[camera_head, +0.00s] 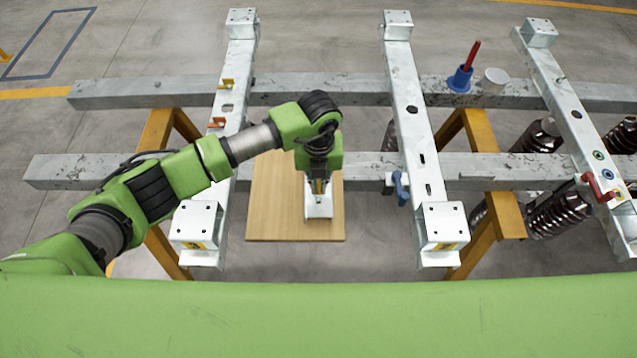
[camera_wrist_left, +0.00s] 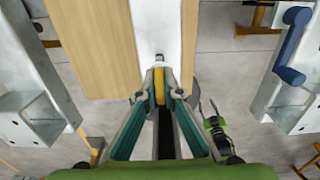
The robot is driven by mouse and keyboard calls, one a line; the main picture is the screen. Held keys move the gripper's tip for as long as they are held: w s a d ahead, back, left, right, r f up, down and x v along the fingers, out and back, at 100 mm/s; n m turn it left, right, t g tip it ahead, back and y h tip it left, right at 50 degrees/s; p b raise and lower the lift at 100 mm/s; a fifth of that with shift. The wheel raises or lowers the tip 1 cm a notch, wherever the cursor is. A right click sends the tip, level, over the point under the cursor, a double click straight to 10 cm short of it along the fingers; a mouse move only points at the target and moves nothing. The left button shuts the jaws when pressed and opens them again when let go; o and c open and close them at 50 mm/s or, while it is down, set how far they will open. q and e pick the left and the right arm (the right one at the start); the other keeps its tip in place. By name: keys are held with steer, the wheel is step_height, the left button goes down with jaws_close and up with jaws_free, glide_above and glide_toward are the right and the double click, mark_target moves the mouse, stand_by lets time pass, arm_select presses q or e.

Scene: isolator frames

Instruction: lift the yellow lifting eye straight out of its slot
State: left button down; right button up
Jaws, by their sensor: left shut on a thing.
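The yellow lifting eye (camera_wrist_left: 159,86) shows in the left wrist view as a narrow yellow strip between the fingers. My left gripper (camera_wrist_left: 160,76) is shut on it. In the head view my left gripper (camera_head: 318,188) points down over a white part (camera_head: 318,210) lying on the wooden board (camera_head: 270,212). The white part (camera_wrist_left: 157,24) also shows in the wrist view, with a small dark-and-metal detail just ahead of the fingertips. The fingers hide most of the eye and its lower end, so I cannot tell how far it sits in a slot. My right gripper is not in view.
Galvanized beams stand on either side of the board, the left (camera_head: 227,110) and middle (camera_head: 408,105). A blue handle (camera_head: 401,188) hangs on the middle beam. A blue holder with a red stick (camera_head: 461,78) and a white cup (camera_head: 494,80) stand on the rear rail.

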arm_select(q)
steer(key=shift+r+p, duration=1.7)
steer(key=shift+r, duration=0.95)
